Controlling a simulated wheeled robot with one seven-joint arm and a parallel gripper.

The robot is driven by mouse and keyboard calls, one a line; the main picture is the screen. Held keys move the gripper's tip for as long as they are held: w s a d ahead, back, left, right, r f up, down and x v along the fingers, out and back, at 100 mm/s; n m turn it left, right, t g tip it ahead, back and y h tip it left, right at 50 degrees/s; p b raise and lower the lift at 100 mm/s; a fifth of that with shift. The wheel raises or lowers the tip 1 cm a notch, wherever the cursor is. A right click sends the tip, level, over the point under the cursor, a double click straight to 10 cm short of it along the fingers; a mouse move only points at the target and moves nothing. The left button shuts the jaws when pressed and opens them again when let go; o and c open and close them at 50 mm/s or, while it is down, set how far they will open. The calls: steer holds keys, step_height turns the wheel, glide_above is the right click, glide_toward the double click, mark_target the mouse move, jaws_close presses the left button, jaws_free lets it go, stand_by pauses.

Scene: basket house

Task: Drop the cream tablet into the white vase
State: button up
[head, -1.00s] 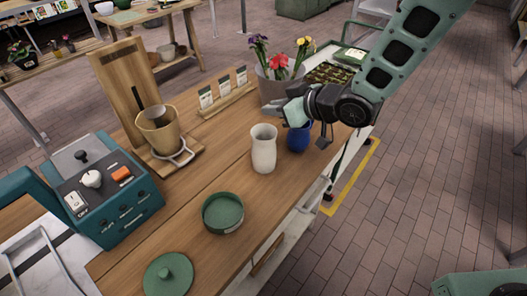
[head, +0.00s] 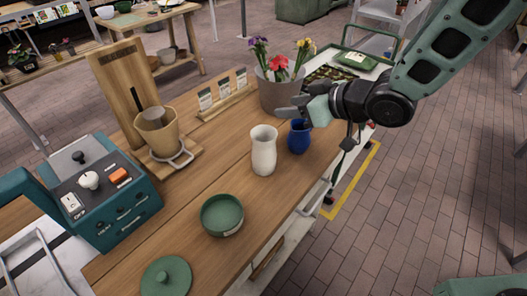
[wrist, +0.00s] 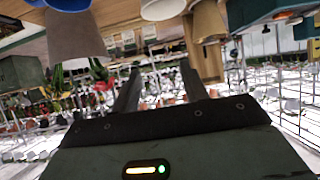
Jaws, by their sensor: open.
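The white vase (head: 263,152) stands upright on the wooden worktop, with its mouth facing up. Its inside is too dark to make out. In the wrist view the white vase (wrist: 161,9) is cut off by the top edge. I cannot make out a cream tablet in either view. My gripper (head: 286,107) is above the worktop, to the upper right of the white vase and close to the blue vase. In the wrist view my gripper (wrist: 157,82) has its two fingers apart, with nothing seen between them.
A blue vase (head: 299,138) stands just right of the white vase. A grey flower pot (head: 279,95) is behind. A green bowl (head: 222,214) and green lid (head: 166,277) lie in front. A tan cup (head: 157,132) and teal machine (head: 105,195) are left.

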steer(key=b+v, duration=0.3)
steer(key=v, duration=0.9)
steer(key=shift+f, duration=0.1)
steer(key=s+f+m+g+h, duration=0.1)
steer(key=s+f+g+h, duration=0.2)
steer(key=s, duration=0.7)
steer(key=s+f+m+g+h, duration=0.1)
steer(key=s+f+g+h, duration=0.3)
steer(key=s, duration=0.6)
steer(key=shift+m+g+h, duration=0.3)
steer(key=shift+h, duration=0.7)
